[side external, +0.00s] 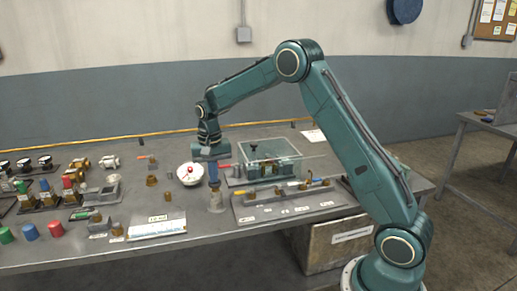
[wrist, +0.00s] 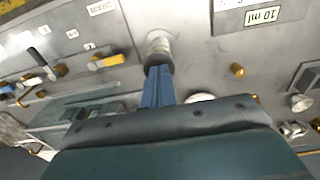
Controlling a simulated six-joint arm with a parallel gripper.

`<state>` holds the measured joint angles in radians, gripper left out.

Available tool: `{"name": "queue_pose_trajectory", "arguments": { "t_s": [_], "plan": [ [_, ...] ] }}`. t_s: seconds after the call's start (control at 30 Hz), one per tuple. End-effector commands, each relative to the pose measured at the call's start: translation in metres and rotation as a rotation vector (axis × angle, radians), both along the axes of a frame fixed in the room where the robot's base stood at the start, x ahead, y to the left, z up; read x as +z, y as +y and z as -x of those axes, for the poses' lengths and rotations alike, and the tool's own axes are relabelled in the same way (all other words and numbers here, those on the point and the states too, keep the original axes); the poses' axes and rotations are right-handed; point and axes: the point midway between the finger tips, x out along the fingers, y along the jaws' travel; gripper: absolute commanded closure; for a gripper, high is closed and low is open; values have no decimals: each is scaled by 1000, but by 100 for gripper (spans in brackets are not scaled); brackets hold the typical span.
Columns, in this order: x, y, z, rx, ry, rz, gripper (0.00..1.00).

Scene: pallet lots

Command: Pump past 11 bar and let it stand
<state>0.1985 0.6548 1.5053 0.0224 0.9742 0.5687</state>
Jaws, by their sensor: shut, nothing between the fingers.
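My gripper (side external: 214,184) points straight down, its blue fingers shut with nothing between them. Directly below the fingertips stands a short upright metal cylinder (side external: 216,203), which looks like the pump; whether they touch is unclear. In the wrist view the shut fingers (wrist: 157,92) end at a dark collar (wrist: 158,60) on top of the pale cylinder (wrist: 160,44). A round white dial or dish (side external: 184,181) with a red spot stands just left of the gripper. In the wrist view only a white edge (wrist: 200,97) shows past my gripper. No pressure reading is legible.
A clear-lidded box (side external: 268,151) stands right of the gripper, behind a valve board (side external: 245,213) with small levers. A tray labelled 10 ml (side external: 157,229) lies front left. Coloured knobs, brass fittings and black-topped parts crowd the left. A grey box (side external: 320,258) stands beneath the bench.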

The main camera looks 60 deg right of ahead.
Motion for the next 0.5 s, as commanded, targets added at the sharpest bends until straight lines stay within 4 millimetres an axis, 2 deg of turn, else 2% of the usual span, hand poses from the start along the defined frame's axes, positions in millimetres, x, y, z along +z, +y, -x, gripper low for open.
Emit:
{"name": "queue_pose_trajectory", "arguments": {
  "t_s": [0.03, 0.27, 0.5],
  "plan": [
    [-6, 0, 1, 0, 8, -2, 100],
    [-6, 0, 1, 0, 9, -2, 100],
    [10, 1, 1, 1, 6, -1, 100]
  ]
}}
